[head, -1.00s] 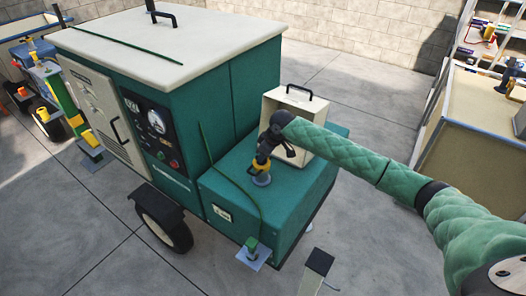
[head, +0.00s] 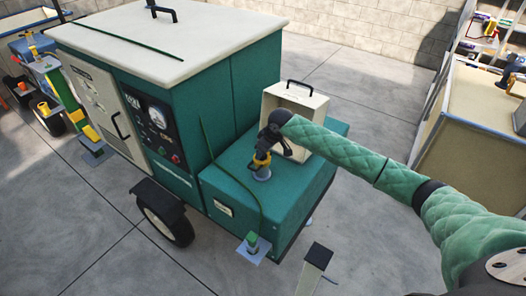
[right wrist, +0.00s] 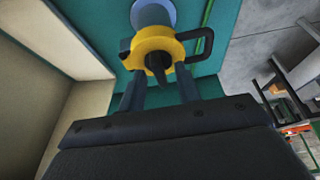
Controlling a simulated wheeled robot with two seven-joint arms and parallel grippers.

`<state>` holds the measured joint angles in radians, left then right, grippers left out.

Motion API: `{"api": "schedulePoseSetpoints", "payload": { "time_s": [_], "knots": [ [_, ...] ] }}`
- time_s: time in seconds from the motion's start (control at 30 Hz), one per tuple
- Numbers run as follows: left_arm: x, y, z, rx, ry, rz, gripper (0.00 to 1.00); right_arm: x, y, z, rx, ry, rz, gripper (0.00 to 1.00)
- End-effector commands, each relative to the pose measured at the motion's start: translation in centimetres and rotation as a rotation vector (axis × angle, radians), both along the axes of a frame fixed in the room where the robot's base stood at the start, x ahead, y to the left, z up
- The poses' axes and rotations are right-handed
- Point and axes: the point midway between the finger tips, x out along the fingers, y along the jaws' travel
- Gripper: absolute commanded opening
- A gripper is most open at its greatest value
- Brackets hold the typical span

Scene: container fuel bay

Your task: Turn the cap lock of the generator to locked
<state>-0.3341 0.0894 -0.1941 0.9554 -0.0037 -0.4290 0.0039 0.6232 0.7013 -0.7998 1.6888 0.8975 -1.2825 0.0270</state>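The teal generator (head: 240,95) with a cream lid stands left of centre in the head view. A yellow cap with a dark tab and a dark side loop sits on its lower housing. The cap (right wrist: 155,45) shows up close in the right wrist view, above a blue-grey neck (right wrist: 153,13). My right gripper (head: 264,158) is at the cap. In the wrist view its two fingers (right wrist: 159,85) are apart, with the dark tab between them. I cannot tell whether they touch it. My left gripper is out of view.
A cream box (head: 300,115) with a dark handle stands on the housing close to my right gripper. A short dark post (head: 315,266) stands in front of the generator. Shelves and a bench (head: 480,110) are at right. Concrete floor is clear at front left.

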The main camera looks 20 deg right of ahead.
Motion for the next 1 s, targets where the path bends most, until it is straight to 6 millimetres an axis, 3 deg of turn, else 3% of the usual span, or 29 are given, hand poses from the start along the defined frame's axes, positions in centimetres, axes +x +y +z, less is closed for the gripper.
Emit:
{"api": "schedulePoseSetpoints", "payload": {
  "time_s": [0.37,0.67,1.0],
  "knots": [
    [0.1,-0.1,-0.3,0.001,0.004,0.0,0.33,-0.2,-0.3,0.7,-0.001,-0.002,-0.001,0.33],
    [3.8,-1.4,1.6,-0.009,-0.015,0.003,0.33,-1.5,-1.3,4.7,-0.001,-0.003,0.0,0.33],
    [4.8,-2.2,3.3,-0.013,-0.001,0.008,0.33,-2.3,-1.8,7.2,0.0,0.0,0.001,0.33]
  ]
}}
